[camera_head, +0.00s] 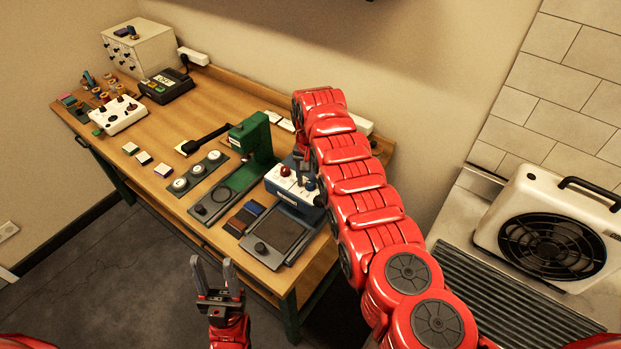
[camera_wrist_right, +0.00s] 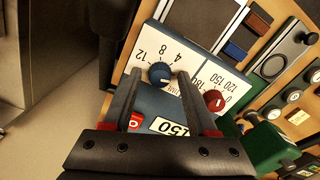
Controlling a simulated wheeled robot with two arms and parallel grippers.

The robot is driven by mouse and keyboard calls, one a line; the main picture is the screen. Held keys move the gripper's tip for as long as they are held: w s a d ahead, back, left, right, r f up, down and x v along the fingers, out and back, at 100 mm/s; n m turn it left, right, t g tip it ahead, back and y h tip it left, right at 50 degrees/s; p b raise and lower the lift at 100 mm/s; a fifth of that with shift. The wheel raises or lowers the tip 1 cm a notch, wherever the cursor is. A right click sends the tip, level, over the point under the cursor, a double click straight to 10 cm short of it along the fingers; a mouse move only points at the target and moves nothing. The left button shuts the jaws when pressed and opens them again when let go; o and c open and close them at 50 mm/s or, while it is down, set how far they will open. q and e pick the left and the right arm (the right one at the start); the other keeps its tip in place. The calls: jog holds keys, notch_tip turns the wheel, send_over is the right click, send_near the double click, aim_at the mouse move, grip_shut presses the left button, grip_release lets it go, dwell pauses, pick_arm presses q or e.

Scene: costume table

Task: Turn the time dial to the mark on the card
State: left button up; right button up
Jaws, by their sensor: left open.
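A blue press unit with a white top panel (camera_head: 292,183) stands near the right end of the table. In the right wrist view, the blue time dial (camera_wrist_right: 159,71) has numbers 4, 8 and 12 around it. A pale line shows on the dial; its exact setting is hard to read. My right gripper (camera_wrist_right: 159,76) is open, its fingertips on either side of the time dial with visible gaps. I cannot pick out a time card. My left gripper (camera_head: 218,278) is open and empty before the table.
A red dial (camera_wrist_right: 214,100) numbered to 180 sits close beside the right finger. A red switch (camera_wrist_right: 136,121) is near the left finger. A green press (camera_head: 250,145) stands beside the unit; a dark tray (camera_head: 277,236) lies in front.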

grip_shut()
